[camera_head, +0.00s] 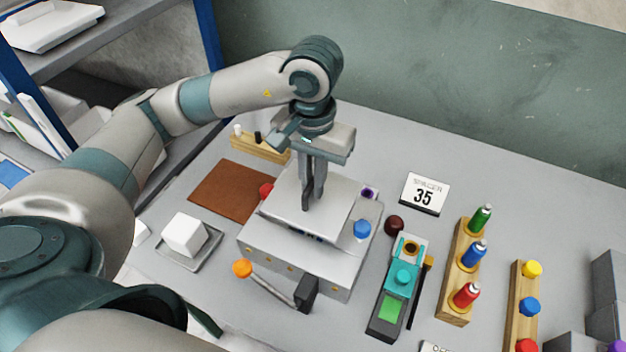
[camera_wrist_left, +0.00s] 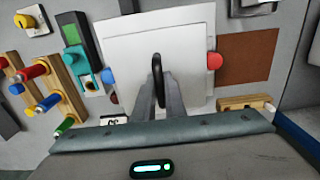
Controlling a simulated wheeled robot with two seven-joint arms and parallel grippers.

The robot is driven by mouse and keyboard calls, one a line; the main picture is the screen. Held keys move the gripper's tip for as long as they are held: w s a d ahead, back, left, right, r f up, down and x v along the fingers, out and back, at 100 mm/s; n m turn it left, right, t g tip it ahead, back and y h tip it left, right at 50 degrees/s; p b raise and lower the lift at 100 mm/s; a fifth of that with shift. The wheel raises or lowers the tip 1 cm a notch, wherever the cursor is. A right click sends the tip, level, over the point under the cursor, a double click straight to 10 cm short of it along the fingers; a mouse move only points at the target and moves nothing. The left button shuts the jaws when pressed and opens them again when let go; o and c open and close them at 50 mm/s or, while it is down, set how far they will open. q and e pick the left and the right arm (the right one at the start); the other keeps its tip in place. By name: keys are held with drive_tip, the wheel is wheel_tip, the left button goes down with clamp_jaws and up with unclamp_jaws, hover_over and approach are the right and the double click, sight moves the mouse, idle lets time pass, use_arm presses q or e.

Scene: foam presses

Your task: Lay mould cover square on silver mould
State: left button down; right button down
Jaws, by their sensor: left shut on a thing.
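The mould cover (camera_head: 328,220) is a flat pale square plate above the silver mould (camera_head: 290,260), a wide metal block with a lever at its front. My left gripper (camera_head: 307,200) points down at the cover's middle and is shut on its dark upright handle; the handle shows between the fingers in the left wrist view (camera_wrist_left: 157,78). The cover (camera_wrist_left: 185,45) looks slightly turned against the pale edges under it there. A dark gap with bluish bits shows under its front edge. I cannot tell whether it touches the mould. My right gripper is not in view.
Red (camera_head: 266,190) and blue (camera_head: 362,229) knobs stand close beside the cover. An orange-tipped lever (camera_head: 243,268) juts out in front. A teal device (camera_head: 404,277) and bottle racks (camera_head: 456,270) stand right; a white block (camera_head: 185,234) and brown mat (camera_head: 225,190) lie left.

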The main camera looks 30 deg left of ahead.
sight(313, 206)
use_arm(q)
drive_tip(key=shift+f+b, duration=0.85)
drive_tip(key=shift+f, duration=2.55)
drive_tip(key=shift+f+b, duration=0.55)
drive_tip(key=shift+b, duration=0.4)
drive_tip(key=c, duration=1.7)
unclamp_jaws()
drive_tip(key=shift+c, duration=0.2)
drive_tip(key=shift+r, duration=0.1)
